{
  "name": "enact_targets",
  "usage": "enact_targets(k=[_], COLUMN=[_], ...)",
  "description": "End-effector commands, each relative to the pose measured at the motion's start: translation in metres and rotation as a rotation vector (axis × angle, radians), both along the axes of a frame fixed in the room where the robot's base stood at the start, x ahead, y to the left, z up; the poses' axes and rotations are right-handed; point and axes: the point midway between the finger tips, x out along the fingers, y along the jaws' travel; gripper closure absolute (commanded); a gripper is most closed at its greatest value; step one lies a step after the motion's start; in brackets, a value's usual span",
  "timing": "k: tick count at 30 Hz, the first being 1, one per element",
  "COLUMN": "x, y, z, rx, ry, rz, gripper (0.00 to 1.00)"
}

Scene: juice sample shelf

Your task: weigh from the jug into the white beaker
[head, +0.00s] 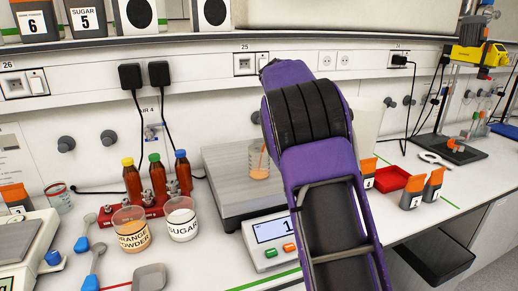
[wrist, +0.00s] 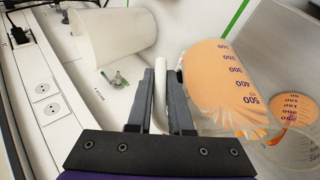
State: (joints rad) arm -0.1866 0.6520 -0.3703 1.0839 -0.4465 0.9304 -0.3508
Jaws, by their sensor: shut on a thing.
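My gripper (wrist: 160,103) is shut on the pale handle of the jug (wrist: 222,80). The jug is clear with purple marks, holds orange juice and is strongly tilted. A clear beaker (wrist: 291,152) with orange juice in it is right below the jug's lip. In the head view this beaker (head: 259,161) stands on the grey scale plate (head: 222,167), with a thin orange streak inside it. The scale display (head: 272,230) shows a figure starting with 1, the rest hidden by my arm. A plain white vessel (wrist: 115,38) stands beyond the gripper. The jug is hidden in the head view.
Left of the scale stand a sugar beaker (head: 181,219), an orange powder beaker (head: 131,229) and a red rack (head: 155,205) of brown bottles. A red tray (head: 392,179) and orange-topped containers (head: 411,194) are to the right. A shelf edge (head: 200,40) runs above.

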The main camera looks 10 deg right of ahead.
Motion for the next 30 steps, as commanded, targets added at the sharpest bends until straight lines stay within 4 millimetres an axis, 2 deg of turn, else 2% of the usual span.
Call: enact_targets(k=[30], x=[-0.0001], y=[0.0039], z=[0.0088], rx=[-0.057], ry=[-0.009], rz=[0.002], gripper=[1.00])
